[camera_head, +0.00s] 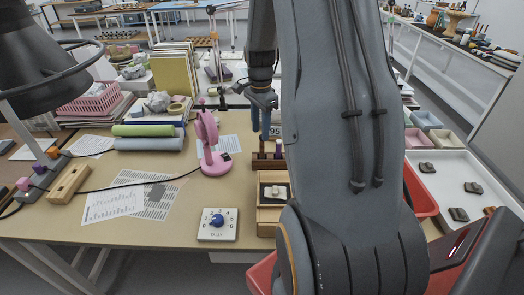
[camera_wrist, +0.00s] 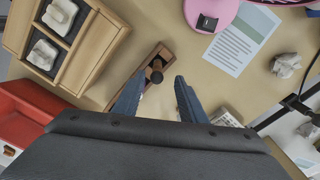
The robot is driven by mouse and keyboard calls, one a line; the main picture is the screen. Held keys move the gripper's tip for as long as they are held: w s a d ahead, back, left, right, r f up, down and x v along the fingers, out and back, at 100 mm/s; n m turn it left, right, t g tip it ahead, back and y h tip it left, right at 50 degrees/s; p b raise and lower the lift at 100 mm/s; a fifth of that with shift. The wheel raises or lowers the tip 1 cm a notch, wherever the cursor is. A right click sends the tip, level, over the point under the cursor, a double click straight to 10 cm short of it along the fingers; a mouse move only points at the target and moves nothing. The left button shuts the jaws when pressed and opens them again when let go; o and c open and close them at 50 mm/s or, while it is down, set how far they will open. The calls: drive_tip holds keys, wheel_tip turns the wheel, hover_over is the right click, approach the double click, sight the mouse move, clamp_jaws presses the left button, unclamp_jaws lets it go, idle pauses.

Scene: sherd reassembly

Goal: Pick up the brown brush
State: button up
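A small wooden rack (camera_head: 270,165) stands on the tan table behind the wooden box. A dark brown upright handle (camera_head: 262,148), which looks like the brown brush, rises from it, with a purple-topped one (camera_head: 278,149) to its right. In the wrist view the rack (camera_wrist: 151,58) lies ahead of my gripper, with a round dark brown handle end (camera_wrist: 155,73) seen nearly end-on. My gripper (camera_wrist: 158,82) is open, and its blue fingers flank the handle end without visible contact. In the head view my gripper (camera_head: 261,128) points down just above the rack.
A wooden box (camera_head: 270,216) with a pale sherd stands in front of the rack. A dial box (camera_head: 217,225) sits near the front edge. A white tray (camera_head: 450,172) with dark sherds is at right.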

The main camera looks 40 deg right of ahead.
sight(262, 151)
drive_tip(key=shift+s+d+f+p, duration=0.15)
drive_tip(key=shift+f+p, duration=0.4)
drive_tip(key=shift+f, duration=0.8)
drive_tip(key=shift+s+a+f+p, duration=0.1)
drive_tip(key=shift+f+p, duration=0.4)
drive_tip(key=shift+f, duration=0.8)
clamp_jaws()
